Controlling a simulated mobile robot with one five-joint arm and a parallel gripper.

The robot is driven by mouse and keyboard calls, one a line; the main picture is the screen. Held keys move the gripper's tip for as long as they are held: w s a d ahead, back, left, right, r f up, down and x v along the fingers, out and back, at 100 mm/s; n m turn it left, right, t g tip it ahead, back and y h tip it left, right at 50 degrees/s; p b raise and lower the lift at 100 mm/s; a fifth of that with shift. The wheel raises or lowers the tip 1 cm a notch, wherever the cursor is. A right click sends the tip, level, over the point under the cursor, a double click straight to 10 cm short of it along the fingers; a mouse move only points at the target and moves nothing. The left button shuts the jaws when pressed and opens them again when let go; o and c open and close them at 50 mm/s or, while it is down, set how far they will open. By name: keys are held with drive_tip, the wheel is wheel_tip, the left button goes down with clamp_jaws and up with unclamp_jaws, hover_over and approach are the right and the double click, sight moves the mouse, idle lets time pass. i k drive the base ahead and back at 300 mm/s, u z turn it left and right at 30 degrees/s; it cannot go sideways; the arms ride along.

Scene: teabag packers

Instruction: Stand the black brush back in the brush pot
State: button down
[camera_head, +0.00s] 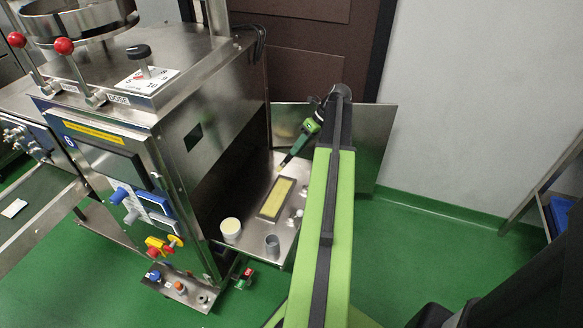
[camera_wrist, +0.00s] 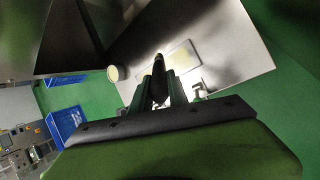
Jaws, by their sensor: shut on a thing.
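My gripper (camera_head: 300,142) is at the far part of the steel shelf, shut on the black brush (camera_head: 289,156). In the head view the brush slants down and left from the jaws, its pale tip near the shelf; I cannot tell whether it touches. In the wrist view the brush's dark end (camera_wrist: 159,63) sticks out between the fingers (camera_wrist: 160,88). A small grey cylinder, which looks like the brush pot (camera_head: 272,246), stands at the shelf's near edge, well apart from the brush. I cannot make the pot out in the wrist view.
A shallow tray with a yellowish inside (camera_head: 263,214) lies between gripper and pot. A pale round tub (camera_head: 230,231) stands left of the pot. Small pale items (camera_head: 295,214) lie right of the tray. The machine's steel side (camera_head: 205,150) walls the left; a steel panel (camera_head: 375,150) stands behind.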

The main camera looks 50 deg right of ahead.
sight(273, 247)
drive_tip(key=z, duration=0.4)
drive_tip(key=k, duration=1.15)
drive_tip(key=u, duration=1)
drive_tip(key=i, duration=0.7)
